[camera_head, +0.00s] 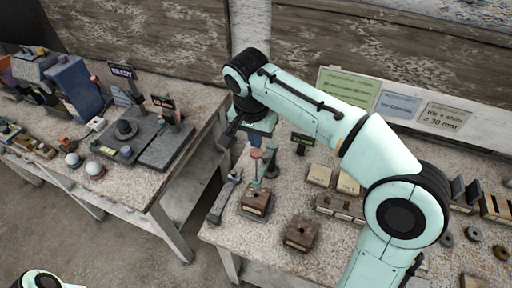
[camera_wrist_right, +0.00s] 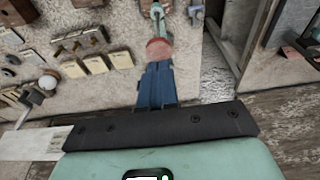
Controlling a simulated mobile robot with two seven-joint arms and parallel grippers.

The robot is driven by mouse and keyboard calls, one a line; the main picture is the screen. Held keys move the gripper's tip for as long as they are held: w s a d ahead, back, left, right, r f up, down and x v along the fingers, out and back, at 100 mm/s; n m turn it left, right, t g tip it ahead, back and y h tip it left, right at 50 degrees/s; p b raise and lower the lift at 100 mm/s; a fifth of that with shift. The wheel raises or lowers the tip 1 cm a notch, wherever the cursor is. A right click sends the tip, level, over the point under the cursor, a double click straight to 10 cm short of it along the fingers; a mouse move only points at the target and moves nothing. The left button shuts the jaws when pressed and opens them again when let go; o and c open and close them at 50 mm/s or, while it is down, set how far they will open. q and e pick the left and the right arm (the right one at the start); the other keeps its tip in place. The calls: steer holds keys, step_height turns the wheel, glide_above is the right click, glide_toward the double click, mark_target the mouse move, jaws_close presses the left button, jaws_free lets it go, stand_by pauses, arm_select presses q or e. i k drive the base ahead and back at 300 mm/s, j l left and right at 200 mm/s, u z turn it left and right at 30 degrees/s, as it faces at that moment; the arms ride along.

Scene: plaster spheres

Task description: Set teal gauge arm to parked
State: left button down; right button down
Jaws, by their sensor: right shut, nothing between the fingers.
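The teal gauge arm (camera_head: 271,160) stands on a brown wooden block (camera_head: 256,201) near the left end of the right table. A red knob (camera_head: 256,154) shows beside it. In the wrist view, the red knob (camera_wrist_right: 158,49) is just beyond my fingertips, with a pale teal rod (camera_wrist_right: 157,12) behind it. My right gripper (camera_head: 255,143) is above the block, its blue fingers (camera_wrist_right: 158,72) shut and empty. The fingertips look very close to the knob; I cannot tell whether they touch. The arm's setting is not readable. My left gripper is out of view.
A wrench-like tool (camera_head: 225,195) lies left of the block, and another brown block (camera_head: 301,233) stands to its right. A gap separates this table from the left one (camera_head: 150,185).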

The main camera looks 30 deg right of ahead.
mark_target(271, 146)
steer(key=k, duration=1)
